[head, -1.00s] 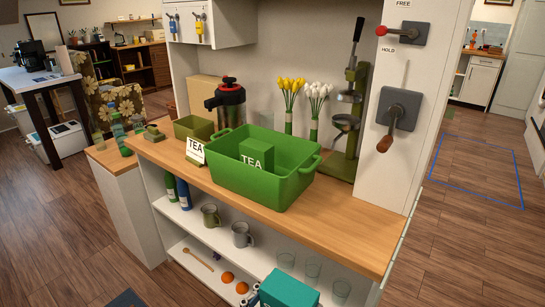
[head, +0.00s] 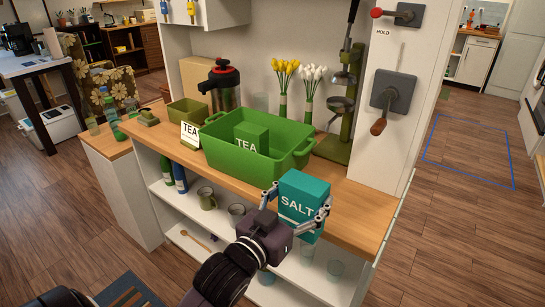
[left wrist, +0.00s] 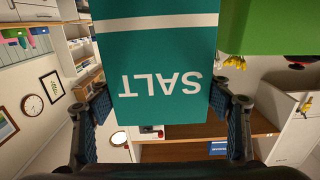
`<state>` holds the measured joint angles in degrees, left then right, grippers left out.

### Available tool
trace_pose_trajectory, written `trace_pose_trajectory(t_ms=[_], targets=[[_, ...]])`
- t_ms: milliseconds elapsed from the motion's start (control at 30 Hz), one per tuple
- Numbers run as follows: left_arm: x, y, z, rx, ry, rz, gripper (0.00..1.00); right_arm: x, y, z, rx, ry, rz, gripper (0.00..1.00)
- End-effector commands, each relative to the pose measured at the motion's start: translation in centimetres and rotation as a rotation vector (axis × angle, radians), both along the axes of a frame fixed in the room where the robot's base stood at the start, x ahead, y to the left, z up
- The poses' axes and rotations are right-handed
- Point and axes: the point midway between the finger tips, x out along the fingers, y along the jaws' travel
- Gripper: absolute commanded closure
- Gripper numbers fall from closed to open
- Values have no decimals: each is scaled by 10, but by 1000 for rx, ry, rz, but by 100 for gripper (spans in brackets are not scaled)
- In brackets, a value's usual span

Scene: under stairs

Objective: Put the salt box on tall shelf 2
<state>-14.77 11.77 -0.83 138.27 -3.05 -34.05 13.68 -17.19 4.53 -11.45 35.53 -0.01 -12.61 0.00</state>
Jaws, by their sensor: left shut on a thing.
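The teal salt box (head: 303,204) with white "SALT" lettering is held upright between the fingers of my left gripper (head: 298,203), in front of the counter's front edge. In the left wrist view the salt box (left wrist: 165,60) fills the middle, upside down, with the left gripper's pads (left wrist: 160,125) on both its sides. My right gripper cannot be made out in the head view. No label in these views marks a tall shelf 2.
A green bin (head: 255,168) with a tea box (head: 250,142) stands on the wooden counter (head: 362,205). A tea sign, flowers and a press stand around it. The counter's right end is clear. Mugs and glasses are on the shelves below.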

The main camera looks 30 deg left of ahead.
Motion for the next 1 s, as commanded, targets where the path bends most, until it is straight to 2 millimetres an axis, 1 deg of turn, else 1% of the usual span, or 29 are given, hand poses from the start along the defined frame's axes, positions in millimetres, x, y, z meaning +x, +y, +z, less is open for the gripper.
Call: trace_pose_trajectory(t_ms=[67,167,267,600,700,833,900,1000], targets=[[2,0,2,0,-4,0,72,0,0,1,0,0,0,11],[15,0,4,0,-6,0,72,0,0,4,0,0,0,11],[39,-1,6,1,-8,1,72,0,0,9,0,0,0,11],[130,-5,5,1,-6,0,72,0,0,23,0,0,0,11],[153,-5,5,0,-6,1,72,0,0,26,0,0,0,11],[172,-6,3,-1,-5,0,72,0,0,28,0,0,0,11],[177,-7,2,-1,-5,-1,72,0,0,28,0,0,0,11],[180,-7,-1,-1,-4,-1,72,0,0,29,0,0,0,11]])
